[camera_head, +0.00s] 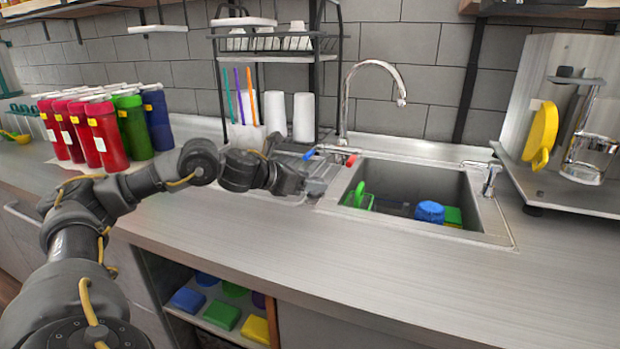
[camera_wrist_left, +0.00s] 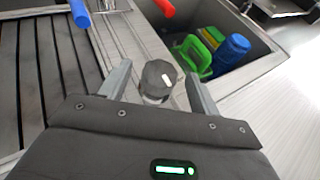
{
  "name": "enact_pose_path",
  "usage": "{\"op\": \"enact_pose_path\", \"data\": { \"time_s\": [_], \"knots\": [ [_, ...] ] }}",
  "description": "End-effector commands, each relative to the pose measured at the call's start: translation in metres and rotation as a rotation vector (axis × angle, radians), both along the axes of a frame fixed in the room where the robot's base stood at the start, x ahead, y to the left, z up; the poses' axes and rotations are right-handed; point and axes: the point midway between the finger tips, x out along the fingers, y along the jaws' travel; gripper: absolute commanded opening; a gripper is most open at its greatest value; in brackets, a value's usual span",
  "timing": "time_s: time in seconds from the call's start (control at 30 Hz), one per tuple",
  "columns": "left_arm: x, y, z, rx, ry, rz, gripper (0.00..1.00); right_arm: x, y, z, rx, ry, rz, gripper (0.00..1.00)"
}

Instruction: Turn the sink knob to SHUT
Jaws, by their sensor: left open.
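The sink knob (camera_wrist_left: 158,76) is a dark faceted cap with a white mark on a shiny metal base, on the counter beside the sink basin. My left gripper (camera_wrist_left: 158,72) is open, with one finger on each side of the knob and a gap showing around it. In the head view my left gripper (camera_head: 312,188) is at the basin's left edge, and I cannot make out the knob there. The sink (camera_head: 497,222) holds green and blue items. The faucet (camera_head: 345,100) has a blue handle (camera_head: 309,155) and a red handle (camera_head: 351,160). My right gripper is not in view.
A ribbed drainboard (camera_wrist_left: 30,75) lies left of the knob. Red, green and blue bottles (camera_head: 108,135) stand at the back left. A rack with white cups (camera_head: 303,117) stands behind the gripper. The front counter (camera_head: 330,245) is clear.

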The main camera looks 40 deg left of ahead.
Motion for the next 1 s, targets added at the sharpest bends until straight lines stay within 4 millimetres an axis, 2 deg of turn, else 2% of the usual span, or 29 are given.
{"op": "enact_pose_path", "data": {
  "time_s": [0.37,0.73,1.0],
  "knots": [
    [0.0064,-0.0023,-0.0032,0.000,0.001,-0.001,0.63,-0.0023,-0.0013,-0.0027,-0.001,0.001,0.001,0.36],
    [0.0061,-0.0020,-0.0030,0.000,0.001,-0.001,0.18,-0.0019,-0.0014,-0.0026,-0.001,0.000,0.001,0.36],
    [0.0060,-0.0026,-0.0015,0.001,0.000,0.028,0.18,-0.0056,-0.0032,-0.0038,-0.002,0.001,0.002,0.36]
  ]
}}
